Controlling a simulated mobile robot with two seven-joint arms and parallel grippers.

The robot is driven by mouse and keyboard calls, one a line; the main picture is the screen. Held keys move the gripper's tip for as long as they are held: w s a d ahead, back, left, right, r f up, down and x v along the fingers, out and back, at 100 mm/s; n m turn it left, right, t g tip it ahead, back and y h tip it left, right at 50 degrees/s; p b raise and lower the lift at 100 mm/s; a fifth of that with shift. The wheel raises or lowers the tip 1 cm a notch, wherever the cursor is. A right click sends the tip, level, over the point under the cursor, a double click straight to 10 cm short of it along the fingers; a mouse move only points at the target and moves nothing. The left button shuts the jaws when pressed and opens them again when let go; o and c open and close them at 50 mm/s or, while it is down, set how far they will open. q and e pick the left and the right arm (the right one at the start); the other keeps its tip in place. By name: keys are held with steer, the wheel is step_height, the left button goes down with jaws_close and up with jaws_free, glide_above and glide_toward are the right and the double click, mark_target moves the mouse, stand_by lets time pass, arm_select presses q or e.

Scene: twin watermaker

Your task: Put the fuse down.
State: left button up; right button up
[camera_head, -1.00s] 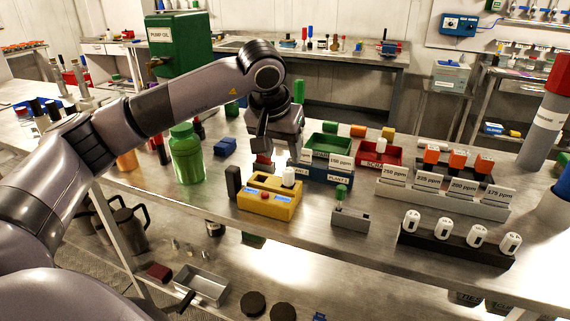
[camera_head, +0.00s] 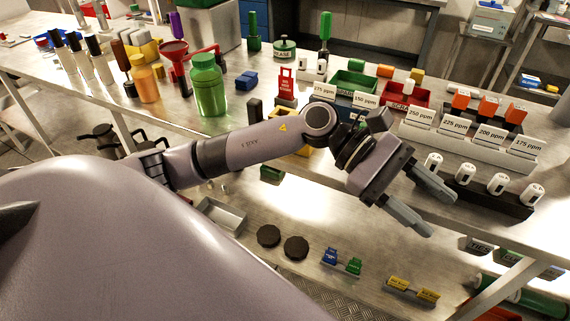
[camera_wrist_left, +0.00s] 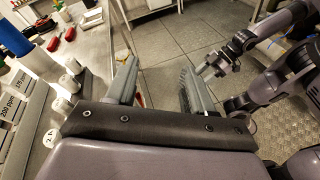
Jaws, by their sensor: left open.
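I cannot tell for sure which object is the fuse; no loose one shows in the jaws. Several white cylinders with dark marks (camera_head: 465,173) stand upright in the black rack (camera_head: 487,199). My left arm hides most of the yellow device (camera_head: 287,141). In the left wrist view, what appears to be my right gripper (camera_wrist_left: 212,66) is small and unclear.
Orange blocks (camera_head: 490,106) and grey ppm-labelled holders stand behind the rack. A green tray (camera_head: 352,83), a red tray (camera_head: 405,96) and a green bottle (camera_head: 208,88) are on the bench. The lower shelf holds a metal tray (camera_head: 221,215) and black discs (camera_head: 268,236).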

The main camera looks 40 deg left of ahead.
arm_select(q)
steer(key=w+a+f+m+t+y, duration=0.15)
steer(key=f+m+t, duration=0.35)
steer(key=m, duration=0.6)
steer(key=a+f+m+t+y, duration=0.25)
steer(key=m+t, duration=0.45)
steer(key=m, duration=0.4)
steer(key=w+a+f+m+t+y, duration=0.1)
steer(key=a+f+m+t, duration=0.3)
steer(key=m, duration=0.7)
steer(key=s+a+f+n+g+y, duration=0.2)
steer(key=s+a+f+n+y, duration=0.1)
steer(key=s+f+n, duration=0.4)
steer(key=s+a+f+n+g+y, duration=0.3)
steer(key=s+f+n, duration=0.4)
steer(key=f+n, duration=0.3)
step_height(320, 180, down, 2)
steer(key=shift+s+a+f+y, duration=0.1)
steer(key=shift+s+a+y, duration=0.4)
steer(key=shift+y, duration=0.5)
steer(key=shift+w, duration=0.1)
